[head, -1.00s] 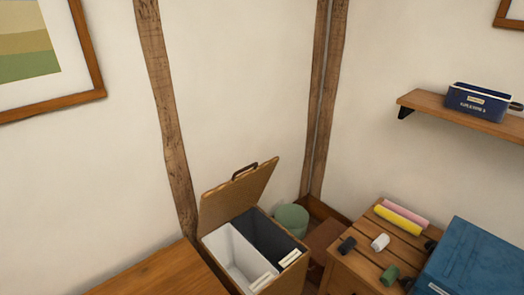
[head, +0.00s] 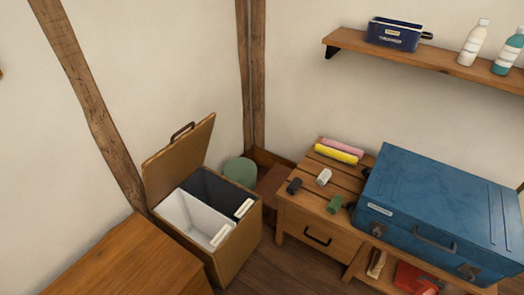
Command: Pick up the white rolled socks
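The white rolled socks (head: 323,177) lie on the slatted top of a low wooden bench (head: 345,183), in the corner of the room. Neither of my grippers shows in the head view.
A large blue case (head: 440,210) covers the bench's right side. An open-lidded hamper (head: 235,245) with white and dark compartments stands left of the bench. A wooden surface (head: 125,262) fills the lower left. A wall shelf (head: 440,65) holds a blue tin and bottles.

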